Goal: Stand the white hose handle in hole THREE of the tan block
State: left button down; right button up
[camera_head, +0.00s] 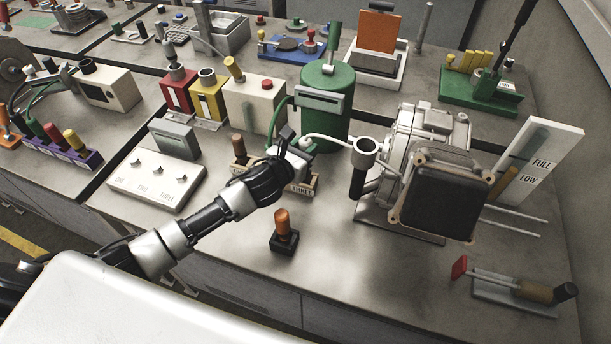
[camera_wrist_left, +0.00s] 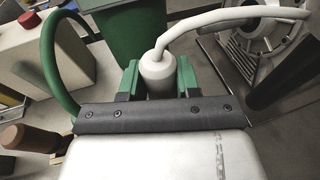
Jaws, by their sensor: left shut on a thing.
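The white hose handle (camera_wrist_left: 158,70) is between the green-padded fingers of my left gripper (camera_wrist_left: 157,82) in the left wrist view, and the gripper is shut on it. A white hose (camera_wrist_left: 215,20) curves from its top to the right. In the head view my left gripper (camera_head: 290,152) is over the tan block (camera_head: 313,186), beside the green canister. The block's THREE label shows at its right end. A brown peg (camera_head: 238,145) stands at its left end. My gripper and wrist hide the block's middle, and I cannot see the handle's lower end or hole THREE.
The green canister (camera_head: 325,100) stands close behind the gripper. A grey motor housing (camera_head: 408,135) with a cup-shaped holder (camera_head: 365,150) stands to the right. An orange-brown peg in a black base (camera_head: 283,230) stands in front. A white switch panel (camera_head: 158,178) lies left.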

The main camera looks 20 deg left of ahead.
pick_arm(q)
jog(key=shift+f+b, duration=0.6)
jog(key=shift+f, duration=0.25)
jog(key=shift+f+b, duration=1.05)
jog(key=shift+f, duration=0.3)
jog(key=shift+f, duration=0.3)
jog(key=c, duration=0.7)
grip_release()
jog(key=shift+r, duration=0.1)
